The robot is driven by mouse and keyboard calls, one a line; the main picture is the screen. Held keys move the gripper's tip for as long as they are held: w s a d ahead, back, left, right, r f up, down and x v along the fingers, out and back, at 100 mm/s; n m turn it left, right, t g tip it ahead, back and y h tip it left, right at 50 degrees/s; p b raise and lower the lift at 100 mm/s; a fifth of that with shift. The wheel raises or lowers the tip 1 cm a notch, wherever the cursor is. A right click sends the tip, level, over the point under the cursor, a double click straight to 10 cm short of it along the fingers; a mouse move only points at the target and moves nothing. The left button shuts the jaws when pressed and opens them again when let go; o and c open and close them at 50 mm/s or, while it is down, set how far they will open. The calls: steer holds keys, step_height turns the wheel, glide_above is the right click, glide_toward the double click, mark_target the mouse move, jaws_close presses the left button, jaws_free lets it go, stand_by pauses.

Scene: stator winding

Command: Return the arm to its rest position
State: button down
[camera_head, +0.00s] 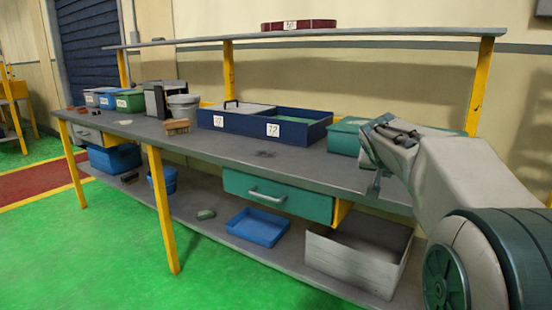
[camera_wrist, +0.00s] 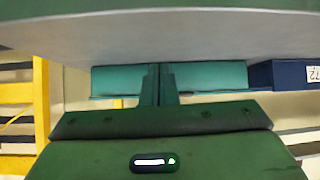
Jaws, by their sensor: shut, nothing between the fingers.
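My arm fills the right side of the head view, reaching over the right end of the workbench (camera_head: 190,143). My gripper (camera_head: 374,190) hangs at the bench's front edge, close to a teal box (camera_head: 345,137), and is partly hidden by my own wrist. In the wrist view my gripper's fingers (camera_wrist: 159,72) are together with nothing between them. A teal surface (camera_wrist: 210,75) shows behind the fingers on both sides; I cannot tell whether it touches them.
A blue divided tray (camera_head: 262,126) stands left of the teal box. A teal drawer (camera_head: 277,197) sits under the benchtop. The lower shelf holds a blue tray (camera_head: 258,227) and a grey open box (camera_head: 345,262). An upper shelf (camera_head: 330,35) runs behind. The green floor in front is clear.

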steer(key=s+a+r+n+g+y+p, duration=0.1)
steer(key=s+a+p, duration=0.3)
steer(key=s+p, duration=0.4)
steer(key=s+a+r+n+g+y+p, duration=0.2)
steer(key=s+a+r+g+p, duration=0.1)
steer(key=s+p, duration=0.6)
steer(key=s+a+r+n+g+y+p, duration=0.2)
steer(key=s+a+r+p, duration=0.2)
steer(key=s+p, duration=0.5)
steer(key=s+a, duration=0.1)
steer(key=s, duration=0.5)
steer(key=shift+a, duration=0.1)
